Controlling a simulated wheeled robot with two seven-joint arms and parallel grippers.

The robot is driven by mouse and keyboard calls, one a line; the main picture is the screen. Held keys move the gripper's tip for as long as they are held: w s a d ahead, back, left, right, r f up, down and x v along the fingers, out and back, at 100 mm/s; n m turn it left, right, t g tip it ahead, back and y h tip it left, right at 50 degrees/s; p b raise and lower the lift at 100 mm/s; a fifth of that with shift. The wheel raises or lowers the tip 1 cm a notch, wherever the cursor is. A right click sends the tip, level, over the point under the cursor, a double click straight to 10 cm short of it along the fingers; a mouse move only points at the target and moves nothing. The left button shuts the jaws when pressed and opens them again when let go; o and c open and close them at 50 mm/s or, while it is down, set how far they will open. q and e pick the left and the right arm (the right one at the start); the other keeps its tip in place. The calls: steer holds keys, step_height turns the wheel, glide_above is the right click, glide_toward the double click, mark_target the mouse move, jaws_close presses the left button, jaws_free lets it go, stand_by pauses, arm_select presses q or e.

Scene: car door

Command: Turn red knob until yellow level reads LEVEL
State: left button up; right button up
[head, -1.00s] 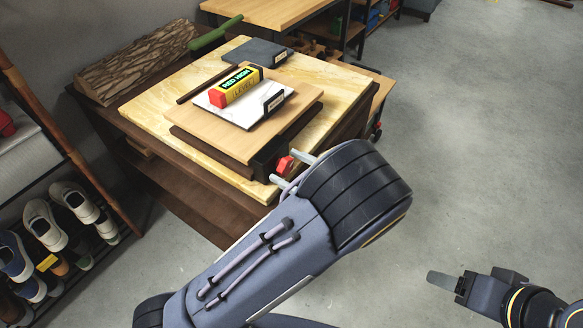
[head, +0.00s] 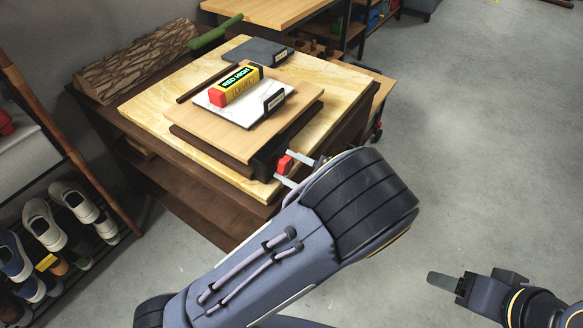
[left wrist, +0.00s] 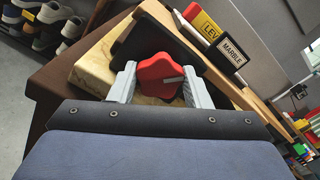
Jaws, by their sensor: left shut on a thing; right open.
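The red knob (head: 284,166) is on the dark side face of the wooden tilting stand (head: 200,143). In the left wrist view the knob (left wrist: 157,78), with a pale mark, sits between the two grey fingers. My left gripper (head: 283,165) is shut on it. The yellow level (head: 240,87) with a red end lies on a white marble plate (head: 265,103) on the stand. Its dark window shows green lettering too small to read surely. The level also shows partly in the left wrist view (left wrist: 206,27). My right gripper (head: 442,281) is open and empty, over the floor.
The stand rests on a pale board (head: 145,108) on a brown bench (head: 205,215). A dark rod, a dark slab (head: 258,52) and a log (head: 135,60) lie around it. A shoe rack (head: 50,250) is at left. The floor at right is clear.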

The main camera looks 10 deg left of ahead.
arm_select(q)
steer(key=o, duration=1)
steer(key=v, duration=0.8)
steer(key=shift+p, duration=0.3)
